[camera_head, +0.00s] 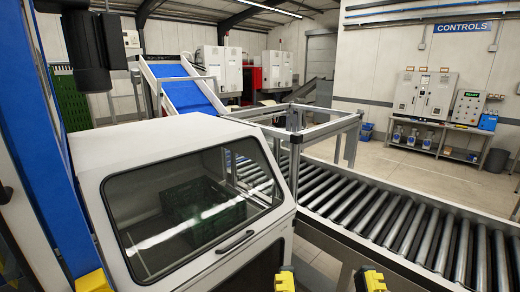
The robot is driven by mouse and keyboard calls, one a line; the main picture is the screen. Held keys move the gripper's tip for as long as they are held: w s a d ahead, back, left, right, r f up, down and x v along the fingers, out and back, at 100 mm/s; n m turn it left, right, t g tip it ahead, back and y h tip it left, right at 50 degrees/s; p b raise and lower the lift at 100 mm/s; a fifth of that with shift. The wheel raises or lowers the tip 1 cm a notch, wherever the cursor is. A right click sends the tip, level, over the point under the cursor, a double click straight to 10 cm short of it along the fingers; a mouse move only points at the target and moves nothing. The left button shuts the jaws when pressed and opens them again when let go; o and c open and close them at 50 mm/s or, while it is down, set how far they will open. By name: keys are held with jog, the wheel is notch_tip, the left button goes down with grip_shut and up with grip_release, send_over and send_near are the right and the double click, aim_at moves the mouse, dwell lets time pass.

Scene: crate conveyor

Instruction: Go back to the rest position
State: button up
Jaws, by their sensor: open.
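My gripper (328,282) shows only at the bottom edge, as two yellow-and-black finger parts set well apart. It is open, and no object shows between the visible parts. It is in front of the white machine housing and the near side of the roller conveyor (385,212). The rest of the gripper and its arm are cut off below the frame or cannot be told apart.
The white housing (160,140) has a tinted window with a green crate (203,208) behind it. A metal frame (318,118) stands over the conveyor. A blue inclined belt (187,92) is behind. Control cabinets (424,95) stand against the right wall, with open floor before them.

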notch_tip(320, 180, up, 18)
jog(key=p, duration=1.5)
jog(key=shift+r, duration=0.1)
dwell(0.5)
